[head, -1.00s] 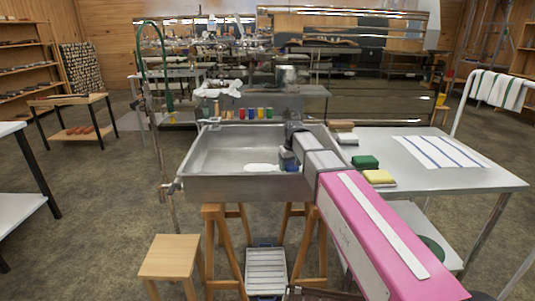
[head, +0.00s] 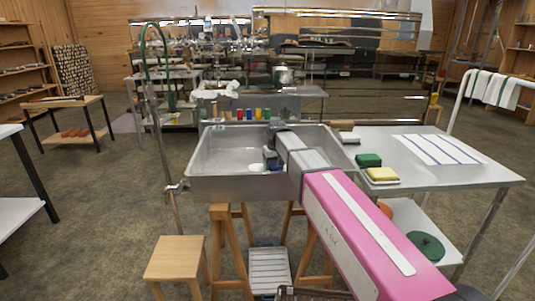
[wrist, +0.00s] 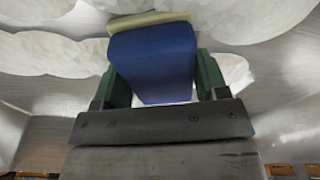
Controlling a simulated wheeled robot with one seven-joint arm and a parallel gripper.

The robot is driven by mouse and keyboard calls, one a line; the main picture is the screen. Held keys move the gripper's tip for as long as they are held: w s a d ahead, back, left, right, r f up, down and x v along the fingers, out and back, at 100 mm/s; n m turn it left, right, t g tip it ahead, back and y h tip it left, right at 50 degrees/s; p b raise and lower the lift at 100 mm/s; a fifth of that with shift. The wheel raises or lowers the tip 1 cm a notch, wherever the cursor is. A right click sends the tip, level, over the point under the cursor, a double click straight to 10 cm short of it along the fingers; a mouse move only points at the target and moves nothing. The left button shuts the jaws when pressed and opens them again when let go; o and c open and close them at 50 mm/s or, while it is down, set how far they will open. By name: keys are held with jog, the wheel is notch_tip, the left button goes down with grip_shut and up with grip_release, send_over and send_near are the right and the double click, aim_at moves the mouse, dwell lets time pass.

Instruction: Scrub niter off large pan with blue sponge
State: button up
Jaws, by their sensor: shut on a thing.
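The large pan (head: 225,187) is a grey metal basin on a wooden stand in the middle of the head view. White niter (head: 256,167) lies on its floor. Broad white patches of niter (wrist: 50,55) also spread over the metal in the wrist view. My gripper (head: 271,160) is down inside the pan, next to the white patch. In the wrist view its green fingers are shut on the blue sponge (wrist: 153,62), which has a pale yellow layer at its far edge. I cannot tell whether the sponge touches the pan floor.
A metal table (head: 440,167) at the right holds a green sponge (head: 368,160), a yellow sponge (head: 382,174) and a striped cloth (head: 438,149). Several coloured containers (head: 249,114) stand behind the pan. A wooden stool (head: 176,257) is at front left. Open floor lies to the left.

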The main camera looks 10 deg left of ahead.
jog(key=shift+a, duration=0.4)
jog(key=shift+s+a+r, duration=0.1)
jog(key=shift+a+r, duration=0.1)
jog(key=shift+d+r, duration=0.1)
jog(key=shift+r, duration=3.8)
